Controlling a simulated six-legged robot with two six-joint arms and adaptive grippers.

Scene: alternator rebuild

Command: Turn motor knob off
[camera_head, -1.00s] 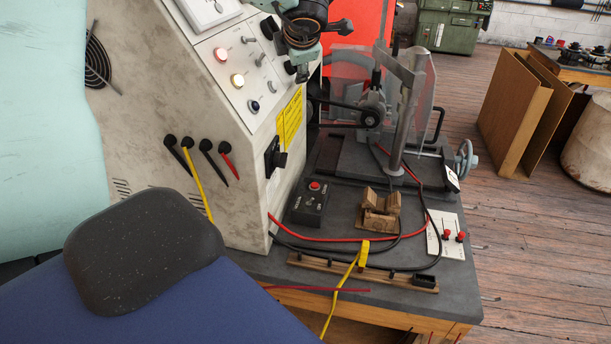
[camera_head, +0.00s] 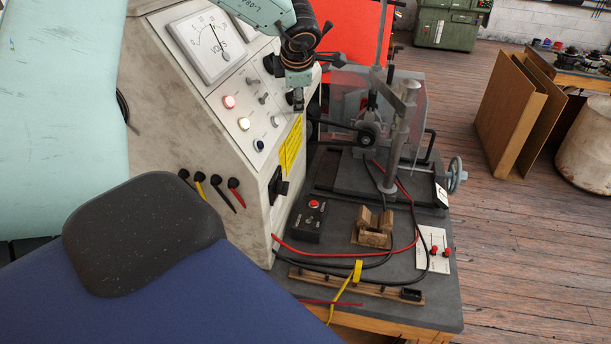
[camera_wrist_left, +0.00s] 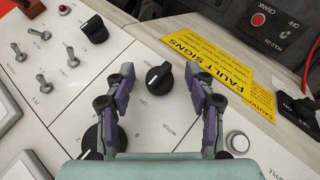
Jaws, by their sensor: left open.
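My left gripper (camera_head: 298,104) hangs from the mint arm over the right edge of the sloping control panel (camera_head: 190,85). In the left wrist view, its two purple-padded fingers (camera_wrist_left: 159,76) are open. They stand on either side of a black knob (camera_wrist_left: 159,79) with a white pointer mark. I cannot tell whether either finger touches it. A "MOTOR" label seems to stand below this knob. In the head view the gripper hides most of that area. Another black knob (camera_wrist_left: 94,29) is at upper left, and a larger one (camera_wrist_left: 95,141) is partly behind the left finger.
Several toggle switches (camera_wrist_left: 44,84) and a round light button (camera_wrist_left: 238,142) are close by. A yellow caution label (camera_wrist_left: 225,72) lies beside the fingers. A dial gauge (camera_head: 207,47) tops the panel. The workbench (camera_head: 340,225) carries cables, a control box (camera_head: 309,221) and a wooden block (camera_head: 373,229).

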